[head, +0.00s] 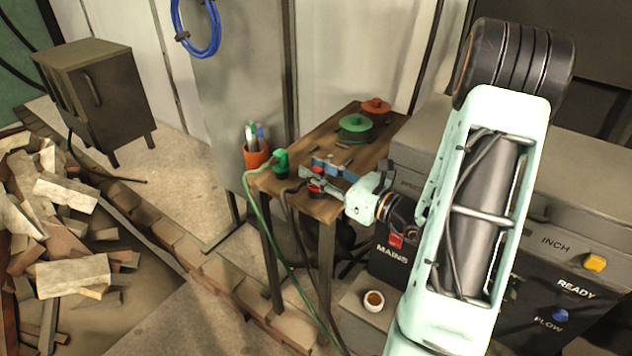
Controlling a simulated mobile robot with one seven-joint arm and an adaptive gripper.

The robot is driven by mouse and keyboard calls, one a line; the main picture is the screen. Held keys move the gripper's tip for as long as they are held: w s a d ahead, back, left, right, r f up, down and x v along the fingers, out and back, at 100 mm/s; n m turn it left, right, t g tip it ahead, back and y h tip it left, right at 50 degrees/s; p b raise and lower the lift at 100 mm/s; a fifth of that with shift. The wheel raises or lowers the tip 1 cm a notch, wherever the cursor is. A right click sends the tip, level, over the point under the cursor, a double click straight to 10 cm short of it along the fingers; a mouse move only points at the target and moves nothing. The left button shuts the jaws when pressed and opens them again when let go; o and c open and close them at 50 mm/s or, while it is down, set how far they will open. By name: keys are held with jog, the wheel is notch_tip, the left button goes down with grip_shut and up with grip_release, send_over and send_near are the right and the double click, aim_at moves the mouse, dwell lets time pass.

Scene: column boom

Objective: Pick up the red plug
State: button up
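The red plug (316,187) is at the front of the small wooden table (330,211), partly hidden by my gripper. A dark cable appears to run from it over the table's front edge. My gripper (311,179) reaches in from the right, low over the table, with its fingers at the plug. Red shows above and between the fingers. I cannot tell whether they touch or clamp the plug, or whether it rests on the tabletop.
A green plug (281,162) with a green cable stands just left of the gripper, by an orange pen cup (256,157). A blue item (335,168) lies behind the gripper. Green (355,127) and red (376,107) round items sit farther back. A grey machine (590,200) stands right.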

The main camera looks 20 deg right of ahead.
grip_shut()
